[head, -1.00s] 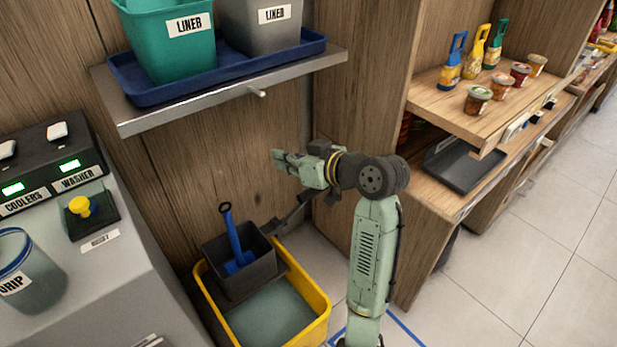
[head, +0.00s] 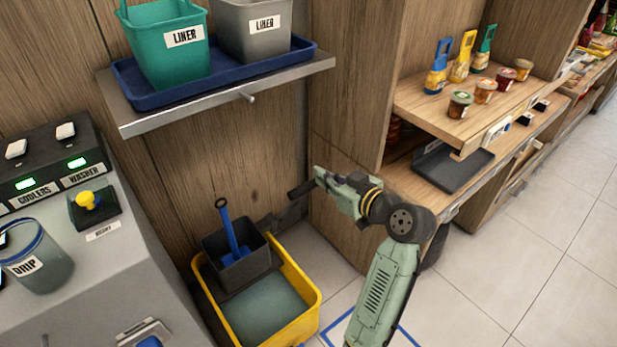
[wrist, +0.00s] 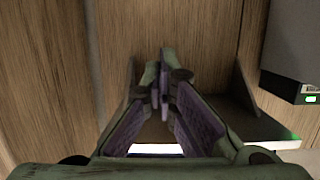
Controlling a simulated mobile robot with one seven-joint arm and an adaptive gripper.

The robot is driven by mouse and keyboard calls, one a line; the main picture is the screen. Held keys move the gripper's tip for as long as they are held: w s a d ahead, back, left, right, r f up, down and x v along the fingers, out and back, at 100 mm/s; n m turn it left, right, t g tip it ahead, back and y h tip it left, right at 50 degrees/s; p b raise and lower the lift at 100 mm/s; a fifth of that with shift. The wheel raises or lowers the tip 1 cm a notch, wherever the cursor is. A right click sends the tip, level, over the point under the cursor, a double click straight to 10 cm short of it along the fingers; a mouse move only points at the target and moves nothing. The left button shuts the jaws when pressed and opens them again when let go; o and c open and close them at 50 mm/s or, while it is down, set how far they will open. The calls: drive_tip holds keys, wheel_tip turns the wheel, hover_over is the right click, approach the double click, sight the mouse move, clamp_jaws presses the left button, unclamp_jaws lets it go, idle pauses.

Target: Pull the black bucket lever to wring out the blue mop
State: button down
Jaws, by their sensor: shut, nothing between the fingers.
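The yellow mop bucket (head: 310,296) stands on the floor with a dark grey wringer basket (head: 262,262) at its back. The blue mop (head: 230,236) stands tilted in the basket, its shaft ending in a black ring. The black lever (head: 284,216) rises from the basket toward the right, and its dark end piece (head: 301,189) shows beside my fingertips. My gripper (head: 319,177) is shut and empty, above and right of the bucket. I cannot tell whether it touches the lever. In the wrist view my fingers (wrist: 160,85) are together.
A metal shelf (head: 200,113) with a blue tray and two liner bins hangs above the bucket. A grey machine counter (head: 90,285) stands at the left. A wooden shelf unit (head: 345,120) stands close on the right. Open floor lies in front right.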

drive_tip(key=p, duration=0.2)
hover_over(306, 188)
drive_tip(key=w+a, duration=0.1)
drive_tip(key=shift+w+f, duration=0.2)
drive_tip(key=shift+f, duration=0.85)
drive_tip(key=f, duration=0.2)
drive_tip(key=p, duration=0.1)
drive_tip(key=shift+s+d+f, duration=0.3)
drive_tip(key=shift+s+f, duration=0.05)
drive_tip(key=shift+f, duration=0.05)
drive_tip(key=shift+s+d+f, duration=0.15)
drive_tip(key=shift+s+f, duration=0.1)
drive_tip(key=shift+f, duration=0.2)
drive_tip(key=shift+f, duration=0.15)
